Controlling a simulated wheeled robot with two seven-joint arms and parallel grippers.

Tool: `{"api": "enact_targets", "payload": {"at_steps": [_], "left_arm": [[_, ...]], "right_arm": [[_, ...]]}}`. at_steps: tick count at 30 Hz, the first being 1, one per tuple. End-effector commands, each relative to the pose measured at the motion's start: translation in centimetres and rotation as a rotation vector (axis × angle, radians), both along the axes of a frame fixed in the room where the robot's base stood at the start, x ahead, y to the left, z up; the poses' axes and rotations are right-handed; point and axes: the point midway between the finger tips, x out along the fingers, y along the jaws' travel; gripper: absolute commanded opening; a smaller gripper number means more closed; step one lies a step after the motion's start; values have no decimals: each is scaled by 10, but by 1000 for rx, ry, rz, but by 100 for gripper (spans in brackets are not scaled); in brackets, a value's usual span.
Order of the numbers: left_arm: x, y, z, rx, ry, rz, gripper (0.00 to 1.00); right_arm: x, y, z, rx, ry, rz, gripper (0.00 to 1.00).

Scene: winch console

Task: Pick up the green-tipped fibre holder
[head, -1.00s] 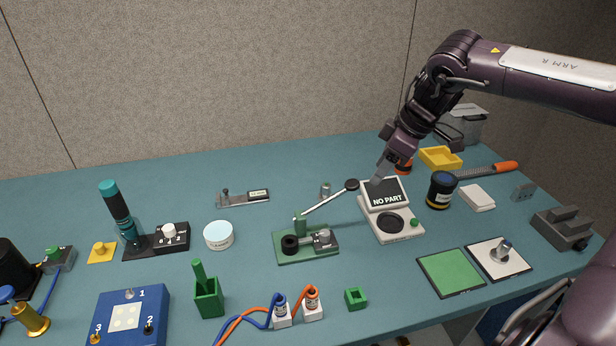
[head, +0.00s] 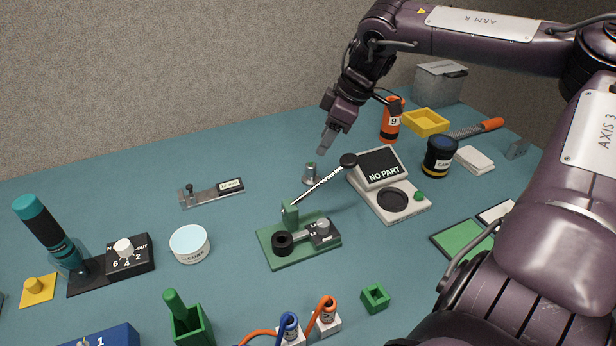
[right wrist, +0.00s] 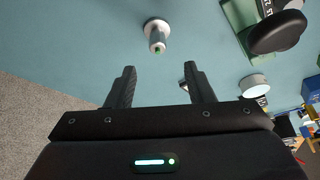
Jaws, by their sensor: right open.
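The green-tipped fibre holder (head: 311,173) is a small grey metal cylinder standing upright on the table, behind the green fixture. In the right wrist view the holder (right wrist: 156,38) shows a pale round base and a green tip, beyond the fingertips and near the middle. My right gripper (head: 325,143) is above and slightly to the right of the holder, apart from it. In the right wrist view my right gripper (right wrist: 160,80) has its two fingers spread with nothing between them. My left gripper is out of view.
A black-ended rod (head: 322,182) leans from the green fixture (head: 268,247) close to the holder's right. The "NO PART" device (head: 404,211) stands further right. An orange canister (head: 391,125) is behind it. The table left of the holder is clear up to a metal gauge (head: 205,195).

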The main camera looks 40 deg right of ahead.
Motion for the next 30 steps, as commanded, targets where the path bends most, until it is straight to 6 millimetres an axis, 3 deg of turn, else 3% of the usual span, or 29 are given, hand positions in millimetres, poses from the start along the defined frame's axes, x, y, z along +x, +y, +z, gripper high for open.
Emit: {"api": "enact_targets", "payload": {"at_steps": [1, 6, 16, 30], "left_arm": [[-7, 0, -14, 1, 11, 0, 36], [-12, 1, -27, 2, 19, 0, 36], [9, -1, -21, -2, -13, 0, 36], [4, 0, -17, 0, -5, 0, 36]], "right_arm": [[0, 0, -13, 0, 0, 0, 48], [0, 0, -25, 0, 0, 0, 48], [9, 6, -52, 0, 4, 0, 48], [26, 17, -96, -1, 1, 0, 48]]}}
